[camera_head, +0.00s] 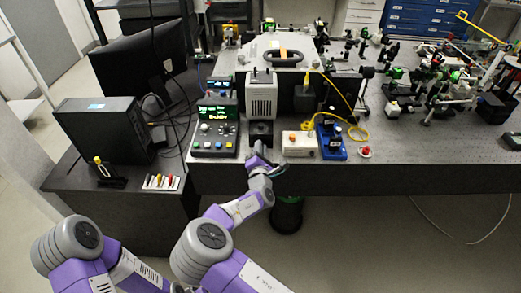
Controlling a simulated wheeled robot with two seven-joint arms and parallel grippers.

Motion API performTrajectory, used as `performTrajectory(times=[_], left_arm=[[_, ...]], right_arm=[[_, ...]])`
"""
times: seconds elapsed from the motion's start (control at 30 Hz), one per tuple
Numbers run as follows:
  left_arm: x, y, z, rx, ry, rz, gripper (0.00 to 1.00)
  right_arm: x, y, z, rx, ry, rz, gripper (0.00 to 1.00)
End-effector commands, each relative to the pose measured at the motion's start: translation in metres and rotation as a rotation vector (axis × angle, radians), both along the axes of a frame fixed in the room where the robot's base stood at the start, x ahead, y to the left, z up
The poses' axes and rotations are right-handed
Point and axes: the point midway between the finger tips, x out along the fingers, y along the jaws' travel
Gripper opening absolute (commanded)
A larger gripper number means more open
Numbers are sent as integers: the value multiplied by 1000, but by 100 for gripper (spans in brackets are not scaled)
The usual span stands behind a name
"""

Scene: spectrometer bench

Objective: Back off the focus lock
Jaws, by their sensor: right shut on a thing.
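A white boxy instrument (262,96) stands at the front of the bench, with a dark block (261,128) below it at the bench edge. My right gripper (260,152) reaches up to the front of this dark block. Its jaws are shut on a small part there, which appears to be the focus lock. The lock is mostly hidden by the jaws and too small to make out. My left gripper is not in view; only links of my left arm show at the lower left.
A control box with a green display (216,128) stands close left of the gripper. A white box with an orange button (298,144) and a blue unit (331,140) with a yellow cable stand to the right. The floor in front of the bench is mostly open.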

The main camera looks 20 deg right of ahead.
Motion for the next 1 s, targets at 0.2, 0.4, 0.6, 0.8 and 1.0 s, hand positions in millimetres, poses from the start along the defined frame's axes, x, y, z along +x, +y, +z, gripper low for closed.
performTrajectory(times=[0.2, 0.4, 0.6, 0.8, 1.0], left_arm=[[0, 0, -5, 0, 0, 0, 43], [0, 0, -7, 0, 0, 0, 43], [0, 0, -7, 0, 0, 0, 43], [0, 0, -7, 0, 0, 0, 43], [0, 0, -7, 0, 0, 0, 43]], right_arm=[[0, 0, -1, -128, 37, 0, 0], [0, 0, -1, -194, 56, 0, 0], [0, 0, 0, -219, 64, 1, 0], [0, 0, 0, -222, 65, 1, 0], [0, 0, 0, -222, 65, 1, 20]])
